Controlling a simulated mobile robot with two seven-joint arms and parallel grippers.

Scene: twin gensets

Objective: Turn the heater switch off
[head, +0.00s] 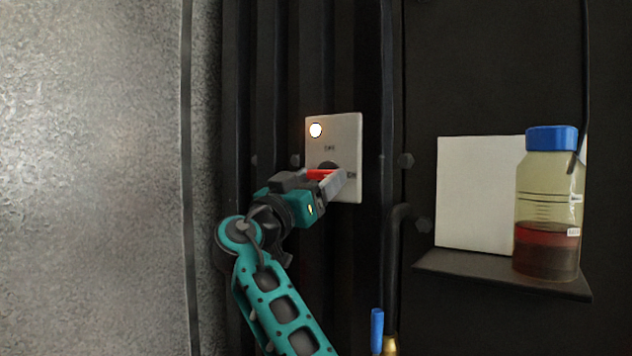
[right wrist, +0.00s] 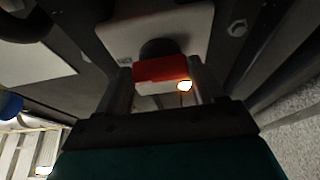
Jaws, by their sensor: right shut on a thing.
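The heater switch is a light grey plate (head: 347,130) on the dark ribbed panel in the head view. A round lamp (head: 316,130) glows at its upper left. Its red handle (head: 319,174) lies about level, pointing left-right, with lettering above it and at its right side. My right gripper (head: 335,182) is at the plate, shut on the red handle. In the right wrist view the red handle (right wrist: 160,69) sits between the two fingers (right wrist: 163,88), in front of the dark round hub (right wrist: 160,47). My left gripper is not in view.
At right, a shelf (head: 470,267) holds a blue-capped bottle (head: 547,200) of dark red liquid before a white panel (head: 475,190). A dark pipe (head: 393,260) runs right of the switch. A blue lever (head: 377,330) stands below. A grey wall (head: 90,180) fills the left.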

